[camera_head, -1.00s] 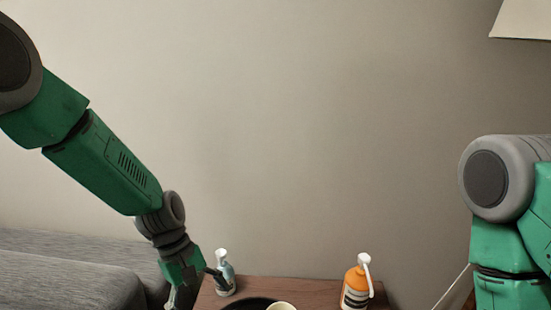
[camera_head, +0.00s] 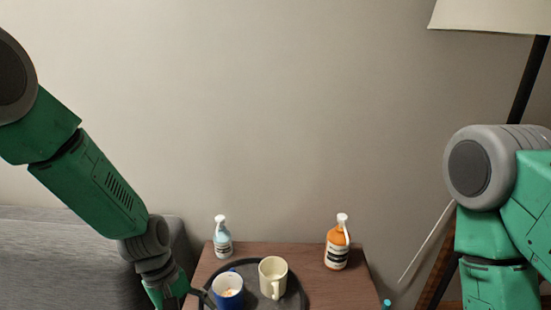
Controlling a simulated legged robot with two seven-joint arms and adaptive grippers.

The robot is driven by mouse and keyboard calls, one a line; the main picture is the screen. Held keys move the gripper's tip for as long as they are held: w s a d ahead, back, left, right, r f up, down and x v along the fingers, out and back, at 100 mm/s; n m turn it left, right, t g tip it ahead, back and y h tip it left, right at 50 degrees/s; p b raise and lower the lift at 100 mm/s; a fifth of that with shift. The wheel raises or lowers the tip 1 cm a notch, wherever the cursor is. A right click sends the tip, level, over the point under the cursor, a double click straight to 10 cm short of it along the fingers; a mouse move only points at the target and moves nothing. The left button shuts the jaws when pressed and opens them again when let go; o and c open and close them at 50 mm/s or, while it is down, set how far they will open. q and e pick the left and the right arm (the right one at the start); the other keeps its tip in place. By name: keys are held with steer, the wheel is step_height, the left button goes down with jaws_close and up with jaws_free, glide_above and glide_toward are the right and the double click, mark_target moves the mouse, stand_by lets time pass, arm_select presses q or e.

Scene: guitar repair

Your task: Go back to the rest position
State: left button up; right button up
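My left arm comes in from the left and reaches down to the left edge of a small wooden table (camera_head: 310,256). My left gripper (camera_head: 182,297) is at the bottom of the picture, left of a dark round tray. Its fingers are mostly cut off by the frame edge, so I cannot tell whether it is open or shut. My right arm hangs down at the right edge, and its gripper is below the picture.
The dark round tray (camera_head: 292,299) holds a blue mug (camera_head: 228,291) and a cream mug (camera_head: 272,277). A grey sofa (camera_head: 70,265) is left; a lamp (camera_head: 490,15) stands right.

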arm_select(q)
steer(key=s+a+f+m+t+y, duration=0.1)
steer(key=s+a+f+m, duration=0.2)
steer(key=s, duration=0.4)
steer(key=s+a+f+m+t+y, duration=0.1)
steer(key=s+a+f+m, duration=0.2)
steer(key=s, duration=0.5)
steer(key=s+a+f+m+y, duration=0.1)
steer(key=s+a+f+m, duration=0.2)
steer(key=s, duration=0.4)
steer(key=shift+s+a+f+t, duration=0.3)
steer(key=shift+a+f+t, duration=0.05)
steer(key=shift+a+t, duration=0.05)
